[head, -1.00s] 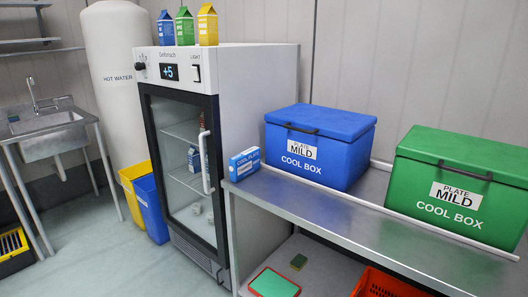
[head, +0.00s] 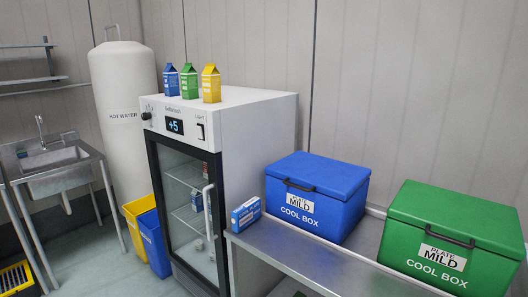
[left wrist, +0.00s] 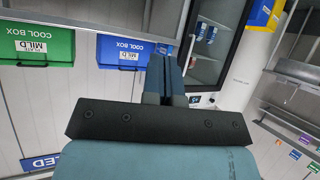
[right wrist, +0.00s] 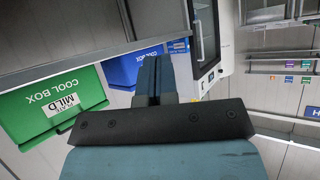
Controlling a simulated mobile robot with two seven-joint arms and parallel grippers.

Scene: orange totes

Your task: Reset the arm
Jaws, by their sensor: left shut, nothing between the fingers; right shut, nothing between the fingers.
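Neither of my grippers shows in the head view. My left gripper (left wrist: 165,80) shows in the left wrist view with its fingers together and nothing between them. My right gripper (right wrist: 153,80) shows in the right wrist view, also shut and empty. Both wrist pictures are turned over, with the cool boxes and fridge beyond the fingers. Neither gripper appears to touch anything.
A blue cool box (head: 318,190) and a green cool box (head: 455,235) stand on a steel table (head: 285,255), beside a small blue carton (head: 246,214). A glass-door fridge (head: 250,135) carries three cartons. Bins, a water tank (head: 124,90) and a sink (head: 55,170) stand left.

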